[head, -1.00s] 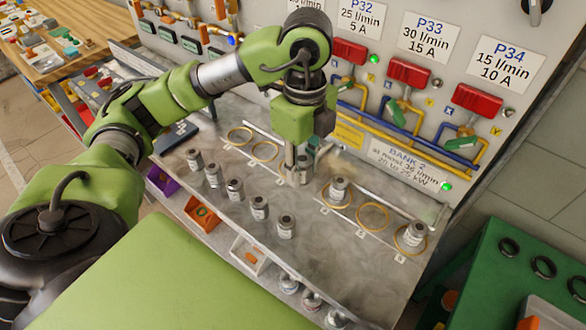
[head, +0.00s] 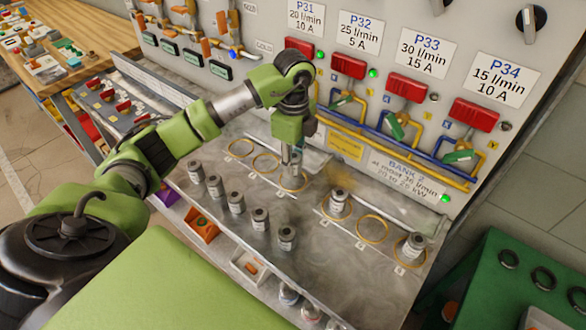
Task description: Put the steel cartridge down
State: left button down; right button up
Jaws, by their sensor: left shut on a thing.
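My left gripper (head: 291,160) points straight down over the third brass ring (head: 305,186) on the grey metal shelf. It is shut on the steel cartridge, which is mostly hidden by the fingers. I cannot tell whether the cartridge touches the shelf. Two other steel cartridges stand upright in rings to the right, one nearer (head: 338,203) and one at the far right (head: 415,247). My right gripper is not in view.
Several like cartridges (head: 236,203) stand in a row along the shelf's front. Empty rings lie at the left (head: 241,148) and right (head: 372,229). The valve panel (head: 345,145) rises just behind. A green table (head: 500,260) stands at the right.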

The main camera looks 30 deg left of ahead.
pick_arm(q)
jog(key=shift+w+a+f, duration=0.1)
jog(key=shift+w+f, duration=0.05)
jog(key=shift+f, duration=0.1)
notch_tip(320, 180, down, 3)
jog(key=shift+w+a+p, duration=0.15)
jog(key=shift+p, duration=0.65)
jog(key=shift+f, duration=0.2)
jog(key=shift+f, duration=0.25)
jog(key=c, duration=1.6)
grip_release()
jog(key=shift+r, duration=0.1)
